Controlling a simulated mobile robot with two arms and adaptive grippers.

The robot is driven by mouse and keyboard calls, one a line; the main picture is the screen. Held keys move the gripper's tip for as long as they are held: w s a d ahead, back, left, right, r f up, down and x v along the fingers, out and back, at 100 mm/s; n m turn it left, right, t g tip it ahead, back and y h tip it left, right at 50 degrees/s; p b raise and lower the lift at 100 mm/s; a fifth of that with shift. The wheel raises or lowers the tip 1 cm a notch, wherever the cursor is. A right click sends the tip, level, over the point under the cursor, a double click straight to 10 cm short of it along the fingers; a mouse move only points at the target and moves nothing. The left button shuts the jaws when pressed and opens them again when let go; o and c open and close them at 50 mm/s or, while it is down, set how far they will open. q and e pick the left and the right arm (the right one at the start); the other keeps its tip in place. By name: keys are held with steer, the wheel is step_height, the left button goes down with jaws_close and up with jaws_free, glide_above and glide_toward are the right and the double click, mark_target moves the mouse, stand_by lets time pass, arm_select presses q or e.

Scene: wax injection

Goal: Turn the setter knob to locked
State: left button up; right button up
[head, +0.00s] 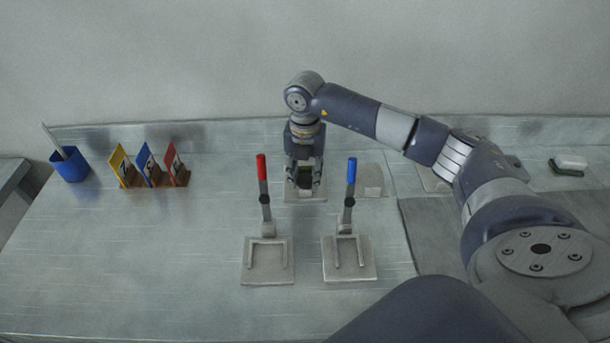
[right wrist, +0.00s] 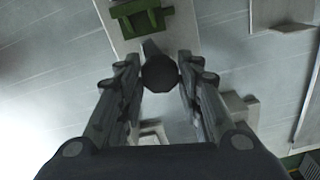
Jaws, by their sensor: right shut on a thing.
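The setter knob (right wrist: 159,74) is a dark round knob with a small pointer-like tab towards the top of the right wrist view. My right gripper (right wrist: 160,80) points down over it and is shut on it, with one finger on each side. In the head view my right gripper (head: 304,183) is at the back middle of the table, above a small pale plate (head: 305,198), and its fingers hide the knob. A green block-like part (right wrist: 138,14) is just beyond the knob in the right wrist view. I cannot read any lock marking. My left gripper is in neither view.
Two levers, red-handled (head: 262,168) and blue-handled (head: 351,172), stand upright on plates in front of my right gripper. A pale block (head: 370,180) is close to its right. Yellow, blue and red cards and a blue cup (head: 71,165) are at left. The front left table is clear.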

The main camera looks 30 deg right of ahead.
mark_target(305, 179)
steer(key=shift+m, duration=1)
steer(key=o, duration=1.1)
steer(key=shift+r, duration=0.1)
step_height(305, 179, up, 12)
steer(key=shift+f, duration=0.1)
